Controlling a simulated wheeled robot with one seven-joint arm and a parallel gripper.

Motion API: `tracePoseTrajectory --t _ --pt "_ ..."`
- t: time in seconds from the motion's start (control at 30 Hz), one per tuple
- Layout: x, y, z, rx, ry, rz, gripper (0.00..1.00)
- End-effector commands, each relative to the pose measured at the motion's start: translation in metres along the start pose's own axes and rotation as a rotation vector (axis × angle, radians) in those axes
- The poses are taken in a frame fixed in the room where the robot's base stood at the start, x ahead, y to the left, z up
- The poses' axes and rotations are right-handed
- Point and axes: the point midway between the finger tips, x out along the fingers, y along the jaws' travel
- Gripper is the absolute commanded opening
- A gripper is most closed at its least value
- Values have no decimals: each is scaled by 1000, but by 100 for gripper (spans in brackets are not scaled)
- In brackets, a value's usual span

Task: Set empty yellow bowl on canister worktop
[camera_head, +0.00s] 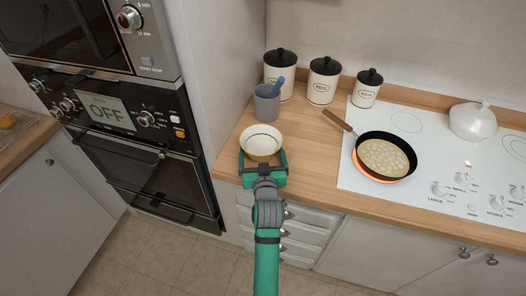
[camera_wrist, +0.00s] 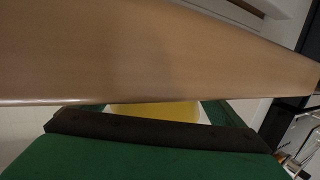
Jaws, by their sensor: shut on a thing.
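The yellow bowl (camera_head: 262,139), white inside with a yellow rim, is at the front left end of the wooden worktop (camera_head: 302,150) in the head view. No contents show in it. My green gripper (camera_head: 263,158) is shut on the bowl from the front side. In the wrist view a strip of the bowl (camera_wrist: 155,110) shows between my gripper and the worktop edge (camera_wrist: 150,98). Whether the bowl touches the worktop cannot be told. Three white canisters with black lids, the nearest to the middle being one (camera_head: 323,81), stand at the back of this worktop.
A grey cup (camera_head: 267,103) with a blue utensil stands behind the bowl. A pan (camera_head: 386,157) with food sits on a glowing burner of the white hob (camera_head: 421,193), its handle reaching over the worktop. A white lidded pot (camera_head: 473,121) is further right. Wall ovens (camera_head: 125,115) stand left.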

Motion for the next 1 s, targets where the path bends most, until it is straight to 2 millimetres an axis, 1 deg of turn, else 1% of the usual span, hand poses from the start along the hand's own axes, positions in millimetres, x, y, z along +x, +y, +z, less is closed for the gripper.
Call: tracePoseTrajectory --t 0.13,0.17,0.47,0.57,0.67,0.9,1.0 --pt "0 1 3 0 0 1 60" --pt "0 1 3 0 0 1 100" --pt "0 1 0 0 1 2 100" --pt "-8 2 0 0 1 2 100" --pt "-24 1 0 0 -1 2 100" --pt "-73 1 0 0 -1 2 100" --pt "-90 1 0 0 -2 2 100"
